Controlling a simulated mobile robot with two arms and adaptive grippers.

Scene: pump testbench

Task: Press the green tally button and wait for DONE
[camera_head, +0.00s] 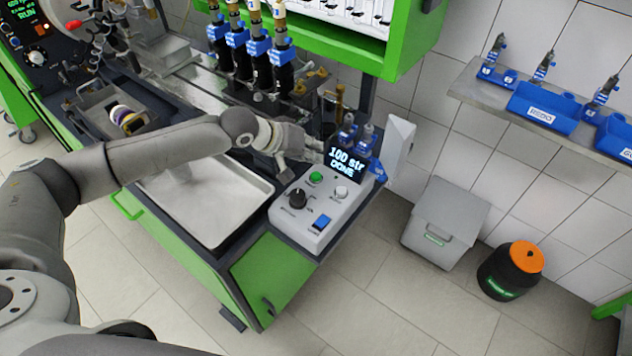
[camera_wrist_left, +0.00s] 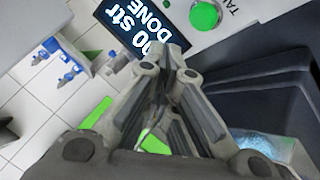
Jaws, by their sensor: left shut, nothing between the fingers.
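The green tally button (camera_head: 316,177) sits on the grey control box (camera_head: 335,210) at the right end of the bench. The box's display (camera_head: 346,163) reads "100 str DONE". My left gripper (camera_head: 312,150) is shut and empty, just behind and above the button, apart from it. In the left wrist view the green button (camera_wrist_left: 205,15) shows at the top, beyond the shut fingers (camera_wrist_left: 165,75), and the display (camera_wrist_left: 140,27) reads DONE beside it. My right gripper is not in view.
Blue-bodied injectors (camera_head: 258,50) stand behind. A grey bin (camera_head: 445,222) and a black pot (camera_head: 510,270) stand on the floor at right.

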